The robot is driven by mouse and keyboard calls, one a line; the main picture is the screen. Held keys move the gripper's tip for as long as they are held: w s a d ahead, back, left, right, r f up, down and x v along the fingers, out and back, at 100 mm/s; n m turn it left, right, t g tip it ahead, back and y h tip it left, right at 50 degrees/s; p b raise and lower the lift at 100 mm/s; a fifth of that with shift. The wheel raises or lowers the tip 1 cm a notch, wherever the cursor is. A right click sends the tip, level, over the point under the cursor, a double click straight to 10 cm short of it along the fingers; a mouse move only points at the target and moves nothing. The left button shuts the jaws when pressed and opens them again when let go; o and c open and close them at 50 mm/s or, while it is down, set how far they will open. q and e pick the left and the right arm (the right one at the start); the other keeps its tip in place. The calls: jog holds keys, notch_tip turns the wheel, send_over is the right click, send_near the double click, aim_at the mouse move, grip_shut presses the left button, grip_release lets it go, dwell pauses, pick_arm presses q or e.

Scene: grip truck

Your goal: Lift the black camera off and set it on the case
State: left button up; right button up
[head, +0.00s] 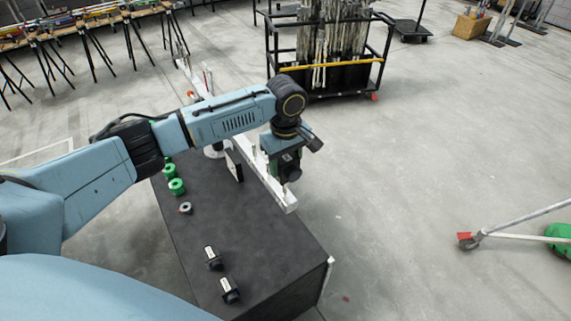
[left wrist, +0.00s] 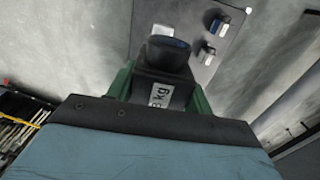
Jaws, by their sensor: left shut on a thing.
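My left gripper (head: 281,160) points down with its green fingers closed around a black camera (head: 291,173). In the left wrist view, the black camera (left wrist: 168,56) sits between the green fingers (left wrist: 162,90), and a white label ending in "kg" shows on it. The black case (head: 255,232) lies below and to the left. In the head view the held camera overlaps a white beam (head: 276,189) along the case's far right edge. I cannot tell the gap beneath it. My right gripper is not in view.
The case top's middle is bare. A black cart (head: 345,85) stands behind.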

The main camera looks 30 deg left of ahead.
pick_arm(q)
notch_tip(320, 180, up, 13)
dwell(1.7)
